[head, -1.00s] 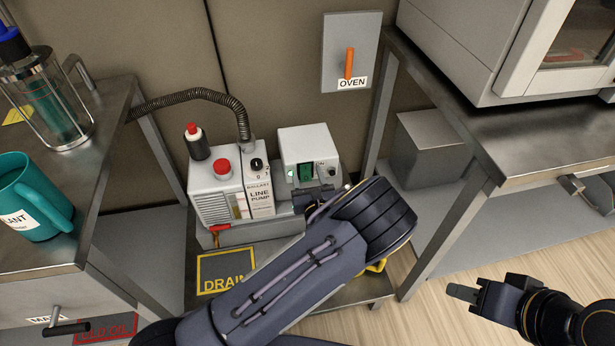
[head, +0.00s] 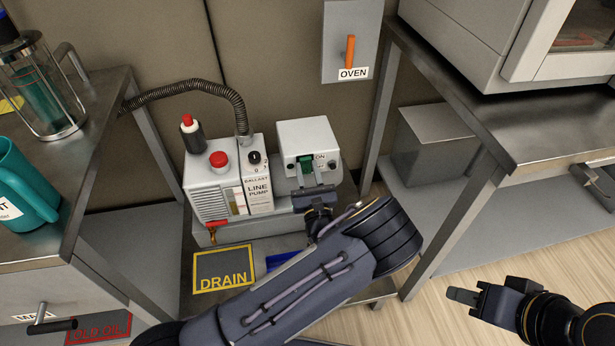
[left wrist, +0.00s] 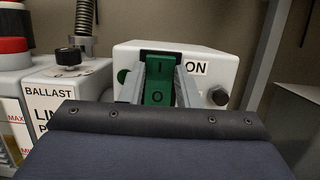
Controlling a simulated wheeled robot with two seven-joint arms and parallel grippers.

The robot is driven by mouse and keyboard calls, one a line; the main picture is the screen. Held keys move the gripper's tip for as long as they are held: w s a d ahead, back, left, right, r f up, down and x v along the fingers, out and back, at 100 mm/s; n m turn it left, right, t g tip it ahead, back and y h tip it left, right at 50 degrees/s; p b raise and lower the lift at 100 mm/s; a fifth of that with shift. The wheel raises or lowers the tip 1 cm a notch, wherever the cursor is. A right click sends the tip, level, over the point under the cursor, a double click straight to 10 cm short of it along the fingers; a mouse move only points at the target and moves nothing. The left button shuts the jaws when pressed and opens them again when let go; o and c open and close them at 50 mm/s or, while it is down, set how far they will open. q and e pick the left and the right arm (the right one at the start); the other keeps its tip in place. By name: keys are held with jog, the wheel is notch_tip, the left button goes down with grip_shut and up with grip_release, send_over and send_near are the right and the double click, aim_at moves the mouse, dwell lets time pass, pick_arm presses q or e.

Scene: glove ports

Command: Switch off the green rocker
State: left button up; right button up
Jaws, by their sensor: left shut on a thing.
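The green rocker (head: 304,161) is on the front of a white box (head: 305,133) beside the line pump. In the left wrist view, the rocker (left wrist: 158,80) shows an I at its top and an O at its bottom, with an ON label to its right. My left gripper (head: 307,171) is at the box front, its two fingers on either side of the rocker and shut on it. The fingers hide the rocker's side edges. My right gripper (head: 468,296) hangs over the floor at the lower right, away from everything; its finger gap is unclear.
The line pump (head: 223,185) with a red button and black knob stands left of the box. A drain plate (head: 223,270) lies in front. An orange-handled oven switch (head: 350,50) is on the wall. Benches flank both sides.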

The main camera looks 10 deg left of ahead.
pick_arm(q)
jog(key=shift+f+t+b, duration=0.4)
jog(key=shift+f+b, duration=0.05)
jog(key=shift+f, duration=0.15)
jog(key=shift+r+t+y, duration=0.2)
jog(key=shift+t+y, duration=0.2)
jog(key=shift+t, duration=0.1)
jog(key=shift+r, duration=0.1)
pick_arm(e)
notch_tip(320, 180, down, 2)
jog(key=shift+f, duration=0.25)
pick_arm(q)
jog(key=o, duration=1)
jog(key=shift+s, duration=0.1)
jog(key=p+v, duration=0.1)
jog(key=v, duration=0.6)
jog(key=shift+s+d, duration=0.15)
jog(key=shift+s, duration=0.2)
pick_arm(e)
jog(key=shift+r, duration=0.8)
